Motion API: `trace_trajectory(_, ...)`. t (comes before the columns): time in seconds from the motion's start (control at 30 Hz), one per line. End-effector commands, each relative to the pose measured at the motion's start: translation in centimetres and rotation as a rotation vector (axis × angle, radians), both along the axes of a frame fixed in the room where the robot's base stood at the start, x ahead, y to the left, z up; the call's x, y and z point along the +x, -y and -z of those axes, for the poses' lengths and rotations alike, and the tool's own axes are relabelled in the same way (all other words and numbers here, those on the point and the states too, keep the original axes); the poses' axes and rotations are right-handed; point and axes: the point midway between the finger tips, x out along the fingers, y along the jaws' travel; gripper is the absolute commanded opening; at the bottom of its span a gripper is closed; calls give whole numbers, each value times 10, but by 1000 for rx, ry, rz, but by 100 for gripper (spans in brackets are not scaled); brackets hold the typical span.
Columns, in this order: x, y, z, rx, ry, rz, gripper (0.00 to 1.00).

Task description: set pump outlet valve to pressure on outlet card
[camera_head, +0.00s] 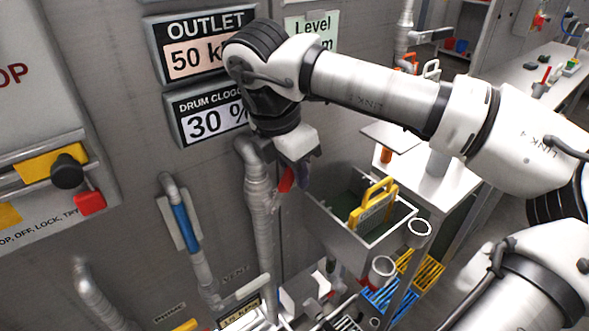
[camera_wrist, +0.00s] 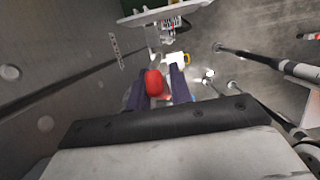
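The OUTLET card (camera_head: 190,58) on the grey wall reads "50 k"; my arm hides the rest. My gripper (camera_head: 298,180) points down in front of the wall, right of a silver pipe. In the wrist view its two dark purple fingers (camera_wrist: 160,98) stand apart. A rounded red piece (camera_wrist: 153,82) shows between them, close to the left finger, with a gap to the right one. Red also shows beside the gripper in the head view (camera_head: 286,180). I cannot tell whether it is the valve's handle. A label ending in kPa (camera_head: 240,316) sits low, partly hidden.
A DRUM CLOGGING card (camera_head: 205,118) reads 30 %. A silver pipe (camera_head: 260,200) runs down the wall. A grey bin (camera_head: 335,235) with a yellow-handled piece (camera_head: 372,205) stands right of my gripper. A blue-banded pipe (camera_head: 185,230) is at left.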

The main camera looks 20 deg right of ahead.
Motion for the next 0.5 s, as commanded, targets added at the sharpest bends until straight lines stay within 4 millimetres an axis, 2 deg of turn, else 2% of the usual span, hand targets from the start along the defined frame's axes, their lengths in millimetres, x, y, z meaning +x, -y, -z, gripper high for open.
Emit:
trace_trajectory(0.03,0,0,0,0,0,0,28)
trace_trajectory(0.1,0,0,0,0,1,0,35)
trace_trajectory(0.5,0,0,0,1,1,1,35)
